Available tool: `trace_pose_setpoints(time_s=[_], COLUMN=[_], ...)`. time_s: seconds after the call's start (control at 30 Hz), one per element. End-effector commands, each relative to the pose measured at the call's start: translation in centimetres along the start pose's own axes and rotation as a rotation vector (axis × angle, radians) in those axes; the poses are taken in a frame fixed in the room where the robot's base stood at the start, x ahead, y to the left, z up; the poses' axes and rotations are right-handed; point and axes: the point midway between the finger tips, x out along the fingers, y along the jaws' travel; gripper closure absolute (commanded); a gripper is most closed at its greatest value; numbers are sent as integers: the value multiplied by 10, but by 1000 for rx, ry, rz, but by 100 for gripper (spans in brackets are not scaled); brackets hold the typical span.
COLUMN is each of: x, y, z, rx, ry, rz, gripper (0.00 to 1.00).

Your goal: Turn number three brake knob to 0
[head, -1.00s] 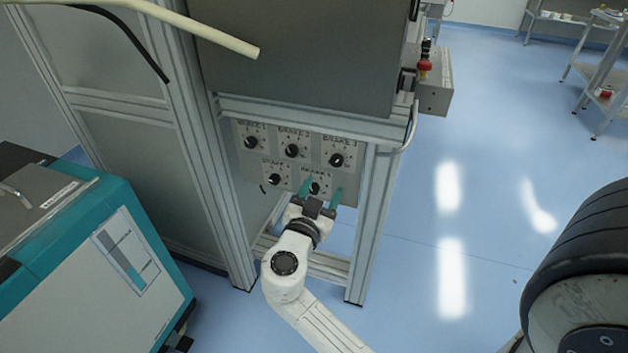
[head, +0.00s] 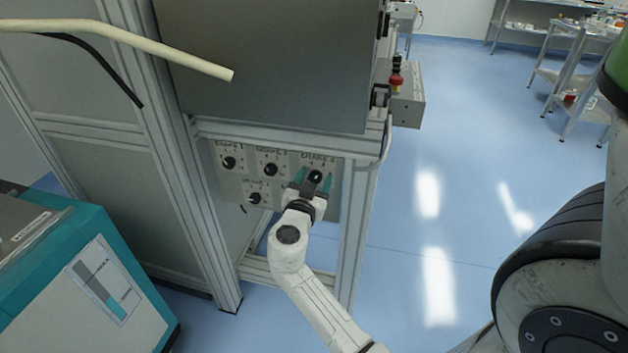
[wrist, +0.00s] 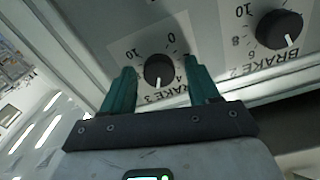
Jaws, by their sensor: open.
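The number three brake knob (wrist: 158,70) is round and black, on a pale plate labelled BRAKE 3. Its white pointer faces down in the wrist view, towards the label and away from the 0, which is printed above right of the knob. In the head view this knob (head: 316,177) is at the right of the upper row of the brake panel (head: 287,196). My gripper (wrist: 160,66) is open, with one teal finger on each side of the knob and visible gaps between. It also shows at the panel in the head view (head: 313,178).
The brake 2 knob (wrist: 279,29) is close by, right of my gripper in the wrist view. The brake 1 knob (head: 229,163) is farther left. A metal frame post (head: 355,235) stands right of the panel. A teal machine (head: 150,310) stands at lower left; open blue floor lies right.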

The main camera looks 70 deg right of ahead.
Motion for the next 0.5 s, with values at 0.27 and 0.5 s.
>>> trace_pose_setpoints(time_s=[0.27, 0.5], x=[0, 0], y=[0, 0], z=[0, 0], rx=[0, 0], ry=[0, 0], rz=[0, 0], gripper=[58, 81])
